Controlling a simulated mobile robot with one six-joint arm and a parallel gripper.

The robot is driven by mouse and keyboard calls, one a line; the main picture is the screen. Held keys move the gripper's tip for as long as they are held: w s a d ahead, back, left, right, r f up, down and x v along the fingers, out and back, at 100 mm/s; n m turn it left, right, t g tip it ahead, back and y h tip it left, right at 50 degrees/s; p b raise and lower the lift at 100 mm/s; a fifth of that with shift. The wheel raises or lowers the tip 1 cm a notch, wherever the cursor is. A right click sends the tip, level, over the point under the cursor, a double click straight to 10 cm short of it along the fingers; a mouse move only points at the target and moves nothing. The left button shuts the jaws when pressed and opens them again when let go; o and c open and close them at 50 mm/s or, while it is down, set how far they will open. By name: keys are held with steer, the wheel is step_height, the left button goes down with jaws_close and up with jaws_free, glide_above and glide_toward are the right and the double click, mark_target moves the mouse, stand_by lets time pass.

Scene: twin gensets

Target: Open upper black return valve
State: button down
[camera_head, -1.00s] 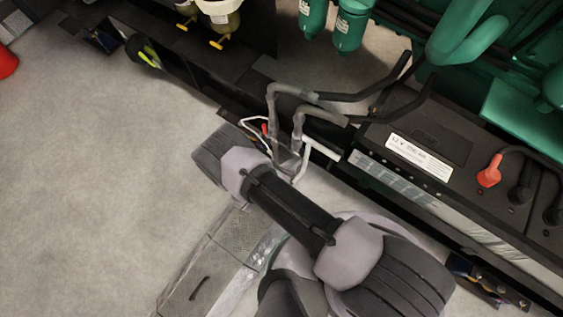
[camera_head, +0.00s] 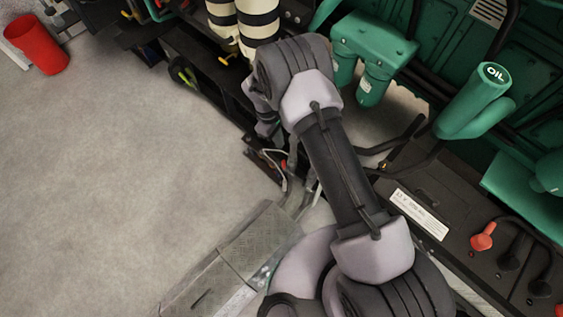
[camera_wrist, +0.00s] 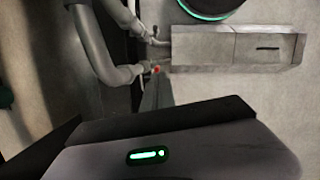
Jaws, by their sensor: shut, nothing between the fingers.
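My gripper (camera_wrist: 160,140) shows as a dark body with a green light across the bottom of the wrist view. It is shut and empty, and its fingertips are not clearly seen. In the head view my arm hides part of the pipe area. Two grey pipes (camera_wrist: 95,45) bend toward small fittings near a red spot (camera_wrist: 155,69) in the wrist view. A red part (camera_head: 284,165) and pale bent pipes also show left of my arm in the head view. I cannot make out the upper black return valve in either view. The gripper touches none of these pipes visibly.
A metal box or step (camera_head: 258,240) stands on the floor left of my base. Green engine filters (camera_head: 372,60), a battery (camera_head: 415,205) with a red terminal cap (camera_head: 482,236) and black hoses lie to the right. A red bucket (camera_head: 38,45) stands far left. Open floor lies left.

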mark_target(304, 183)
steer(key=s+d+b+x, duration=0.1)
steer(key=b+x, duration=0.1)
steer(key=x, duration=0.8)
steer(key=s+d+r+b+x, duration=0.1)
steer(key=d+b+x, duration=0.1)
steer(key=x, duration=0.9)
steer(key=shift+d+b, duration=0.3)
steer(key=shift+b, duration=0.45)
steer(key=shift+s, duration=0.15)
steer(key=shift+s+d, duration=0.25)
steer(key=shift+d, duration=0.25)
